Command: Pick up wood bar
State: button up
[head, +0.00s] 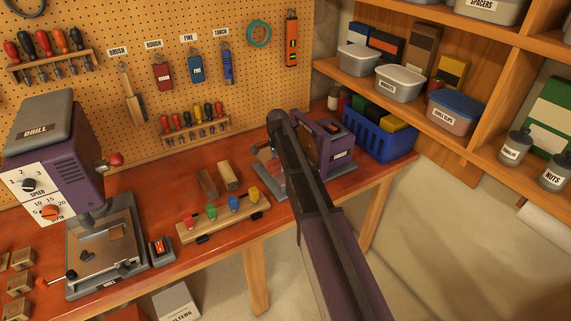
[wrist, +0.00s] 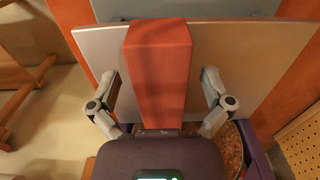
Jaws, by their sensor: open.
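In the wrist view a reddish-brown wood bar (wrist: 160,65) stands out between the two fingers of my gripper (wrist: 162,88). The gripper is open, with one finger on each side of the bar and a visible gap on both sides. The bar lies over a grey metal plate (wrist: 255,55), at the sander. In the head view my arm hides most of the gripper and this bar, in front of the purple sander (head: 325,148). Two other wood bars, one darker (head: 207,183) and one lighter (head: 228,176), lie on the bench left of my arm.
A rack with coloured pieces (head: 222,213) sits near the bench's front edge. A purple drill press (head: 62,150) stands at the left. A blue crate (head: 375,140) is right of the sander. Shelves with tubs (head: 400,84) rise at the right.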

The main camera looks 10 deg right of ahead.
jog(key=c, duration=1.3)
jog(key=shift+r, duration=0.15)
notch_tip(320, 180, up, 3)
jog(key=p, duration=0.3)
jog(key=shift+r+p, duration=0.2)
jog(key=shift+p, duration=0.2)
jog(key=s, duration=0.5)
jog(key=s+r, duration=0.1)
jog(key=s, duration=0.4)
jog(key=s+p, duration=0.1)
jog(key=s, duration=0.5)
jog(key=shift+r, duration=0.15)
notch_tip(320, 180, up, 2)
jog(key=p, duration=0.2)
send_over(278, 161)
jog(key=shift+s+a+r, duration=0.1)
jog(key=shift+s+a, duration=0.05)
jog(key=shift+a, duration=0.3)
